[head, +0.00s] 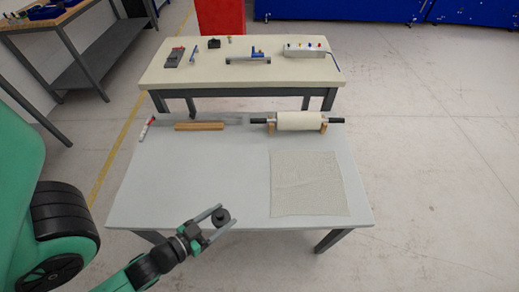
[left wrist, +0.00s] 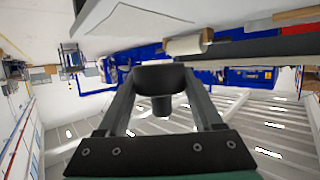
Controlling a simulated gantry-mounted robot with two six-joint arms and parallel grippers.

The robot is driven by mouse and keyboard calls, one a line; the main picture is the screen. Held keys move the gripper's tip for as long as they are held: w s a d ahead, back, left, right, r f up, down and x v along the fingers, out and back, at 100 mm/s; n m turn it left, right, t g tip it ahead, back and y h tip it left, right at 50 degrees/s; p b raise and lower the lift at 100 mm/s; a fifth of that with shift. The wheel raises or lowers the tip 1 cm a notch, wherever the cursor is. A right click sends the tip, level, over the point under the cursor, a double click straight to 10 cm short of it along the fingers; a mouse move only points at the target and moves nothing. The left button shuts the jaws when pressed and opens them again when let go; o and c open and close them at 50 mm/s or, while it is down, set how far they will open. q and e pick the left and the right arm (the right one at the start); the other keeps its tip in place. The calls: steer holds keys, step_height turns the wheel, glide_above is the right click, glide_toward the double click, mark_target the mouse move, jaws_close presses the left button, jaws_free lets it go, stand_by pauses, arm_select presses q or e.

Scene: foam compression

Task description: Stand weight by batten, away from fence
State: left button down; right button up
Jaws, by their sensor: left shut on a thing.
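My left gripper (head: 216,217) is shut on a dark round weight (head: 220,216), held near the front edge of the pale table. In the left wrist view the weight (left wrist: 160,77) sits between the two fingers (left wrist: 160,90), with a narrower knob sticking out. The wooden batten (head: 200,126) lies on the table toward the back left, well away from the weight. A thin grey strip (head: 226,120), perhaps the fence, runs just behind the batten; it is too small to tell clearly. My right gripper is not in view.
A cream roll (head: 300,121) on a dark bar rests in wooden supports at the back right. A beige cloth-like sheet (head: 308,183) lies flat at right. A red and white marker-like thing (head: 147,128) lies left of the batten. The table's middle left is clear.

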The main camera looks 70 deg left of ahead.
arm_select(q)
steer(key=shift+r, duration=0.1)
steer(key=w+d+r+m+t+h, duration=0.1)
steer(key=w+d+r+m+h, duration=0.15)
steer(key=w, duration=0.45)
steer(key=w+d+r+m+h, duration=0.1)
steer(key=w+d+h, duration=0.1)
steer(key=w+d, duration=0.3)
steer(key=w+d+r+m+t+h, duration=0.1)
steer(key=w+d+r+m+h, duration=0.1)
steer(key=w, duration=0.6)
step_height(320, 180, up, 28)
steer(key=s+p, duration=0.2)
steer(key=p, duration=3.5)
steer(key=shift+s, duration=0.3)
steer(key=shift+f, duration=0.1)
steer(key=shift+f, duration=0.1)
